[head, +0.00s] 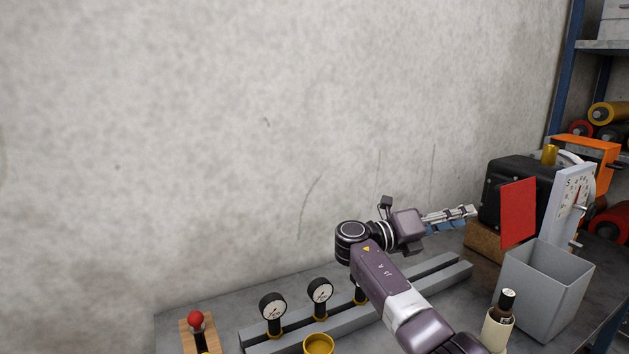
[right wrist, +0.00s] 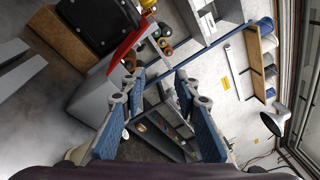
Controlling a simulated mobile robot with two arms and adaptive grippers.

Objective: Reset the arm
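My right arm reaches in from the bottom of the head view and bends above the workbench. Its gripper (head: 466,214) points right, toward the black machine, and seems to be in front of it or just short of it. In the right wrist view the two blue-padded fingers of my right gripper (right wrist: 160,85) stand apart with nothing between them. My left gripper is not in view.
The workbench (head: 225,308) holds gauges (head: 272,308), a red-knobbed lever (head: 196,320), a grey rail (head: 440,277), a bottle (head: 499,322) and a grey bin (head: 540,295). A red panel (head: 518,213), the black machine (head: 496,190) and a dial (head: 570,200) stand right. The wall bounds the back.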

